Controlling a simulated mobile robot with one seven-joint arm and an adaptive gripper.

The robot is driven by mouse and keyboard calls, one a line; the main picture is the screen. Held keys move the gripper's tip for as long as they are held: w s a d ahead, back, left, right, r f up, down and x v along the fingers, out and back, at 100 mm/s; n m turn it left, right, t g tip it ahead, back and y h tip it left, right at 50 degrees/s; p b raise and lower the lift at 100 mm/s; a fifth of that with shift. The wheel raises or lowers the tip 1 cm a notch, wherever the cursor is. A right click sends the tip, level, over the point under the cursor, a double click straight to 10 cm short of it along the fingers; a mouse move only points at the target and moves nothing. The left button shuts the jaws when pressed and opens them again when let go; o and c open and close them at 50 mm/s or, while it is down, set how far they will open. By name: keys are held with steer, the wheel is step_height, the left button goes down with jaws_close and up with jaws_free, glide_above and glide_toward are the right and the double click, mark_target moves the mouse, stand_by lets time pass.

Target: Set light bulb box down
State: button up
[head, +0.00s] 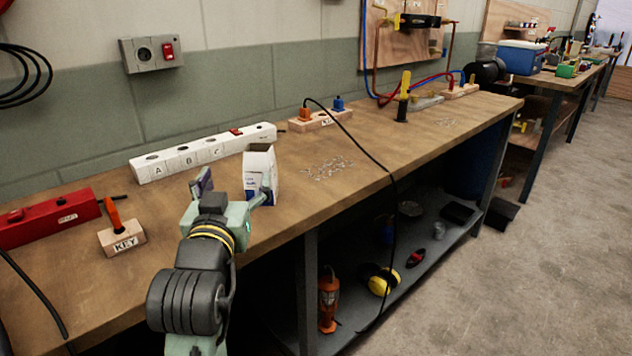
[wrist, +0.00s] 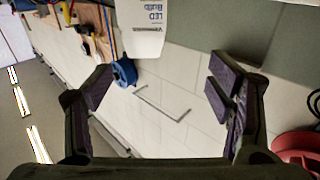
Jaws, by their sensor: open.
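The light bulb box (head: 261,168) is a white carton with a blue patch. In the head view it looks upright on the wooden bench (head: 330,185), near the front edge; its base is partly hidden by my gripper (head: 233,190). My gripper's fingers are spread wide, with one finger overlapping the box's lower part in this view. In the wrist view the box (wrist: 140,28) shows LED bulb lettering at the top edge, beyond the open fingers (wrist: 160,92). Nothing is between the pads there. Whether a finger touches the box, I cannot tell.
A white power strip (head: 205,150) marked A, B, C lies behind the box. A KEY block (head: 122,240) and a red strip (head: 45,218) are to the left. Small scattered pieces (head: 328,168) lie to the right. A black cable (head: 370,155) crosses the bench.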

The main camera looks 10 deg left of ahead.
mark_target(257, 167)
steer(key=shift+w+d+f+m+h, duration=0.3)
steer(key=shift+w+d+f+h, duration=0.4)
steer(key=shift+w+d, duration=0.3)
steer(key=w, duration=0.3)
steer(key=shift+w+a+p, duration=0.25)
steer(key=shift+a+p, duration=0.1)
steer(key=shift+p, duration=0.05)
steer(key=shift+g+y, duration=0.3)
steer(key=shift+w+a+p, duration=0.2)
steer(key=shift+w+p, duration=0.05)
steer(key=shift+w, duration=1.3)
steer(key=shift+w+a+p, duration=0.2)
steer(key=shift+w+p, duration=0.05)
steer(key=shift+w, duration=1.25)
steer(key=shift+c, duration=0.4)
steer(key=c, duration=1.3)
steer(key=shift+o, duration=0.2)
